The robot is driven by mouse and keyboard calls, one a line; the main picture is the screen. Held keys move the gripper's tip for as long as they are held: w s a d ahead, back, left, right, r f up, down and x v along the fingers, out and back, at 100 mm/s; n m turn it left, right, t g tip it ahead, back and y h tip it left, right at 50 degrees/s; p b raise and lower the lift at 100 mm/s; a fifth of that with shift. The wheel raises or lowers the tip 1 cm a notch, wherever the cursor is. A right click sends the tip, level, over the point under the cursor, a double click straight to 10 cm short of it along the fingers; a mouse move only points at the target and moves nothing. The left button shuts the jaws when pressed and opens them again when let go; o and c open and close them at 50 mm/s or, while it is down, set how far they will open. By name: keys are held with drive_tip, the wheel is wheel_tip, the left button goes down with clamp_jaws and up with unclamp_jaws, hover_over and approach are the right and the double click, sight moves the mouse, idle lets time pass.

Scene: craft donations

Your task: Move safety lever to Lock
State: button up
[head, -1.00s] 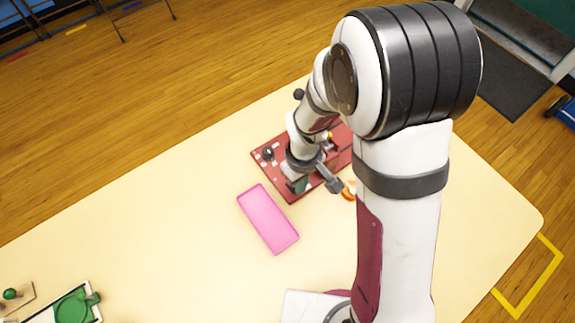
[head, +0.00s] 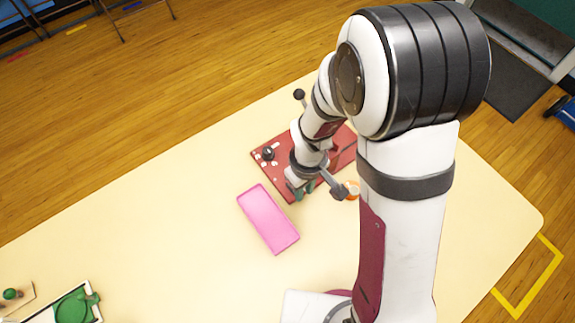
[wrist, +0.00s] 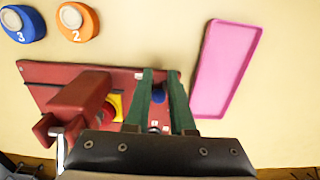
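The red board (head: 284,140) lies on the table, partly hidden under my arm. It also shows in the wrist view (wrist: 40,72). My gripper (head: 303,192) is over the board's near edge in the head view. In the wrist view its two green fingers (wrist: 161,76) are apart. A small blue knob (wrist: 158,96) shows between them, with no clear sign of being gripped. In the head view a black ball-topped stick (head: 299,94) stands at the board's far side, and a black knob (head: 268,153) at its left. I cannot tell which part is the safety lever; Lock markings are unreadable.
A red raised block (wrist: 82,98) and a yellow square (wrist: 116,106) with a red button stand left of the fingers. A pink tray (head: 268,219) lies close by. Orange (wrist: 77,20) and blue (wrist: 22,24) numbered pieces lie beyond the board. The table's left-middle is clear.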

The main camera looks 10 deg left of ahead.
wheel_tip(320, 180, up, 8)
drive_tip(key=shift+f, duration=0.2)
idle(0.8)
